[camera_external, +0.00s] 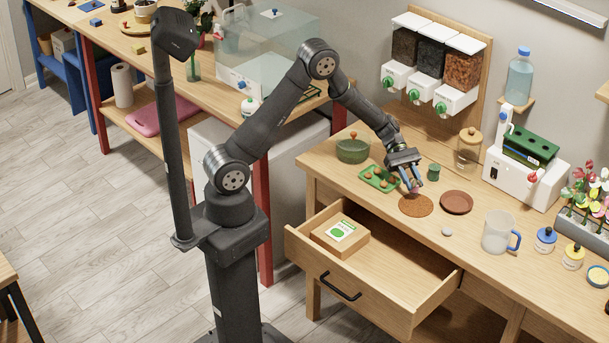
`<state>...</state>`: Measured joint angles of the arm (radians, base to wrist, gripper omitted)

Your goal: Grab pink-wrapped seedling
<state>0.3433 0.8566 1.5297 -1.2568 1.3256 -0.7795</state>
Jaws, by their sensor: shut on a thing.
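At the right edge, a grey planter (583,226) holds several plants with red, pink and yellow blooms (590,190). No pink wrapping can be made out clearly among them.
A green tray (379,179) with brown balls and a green bowl (352,150) lie left of my gripper. Below, an open drawer (372,268) holds a box (340,236).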

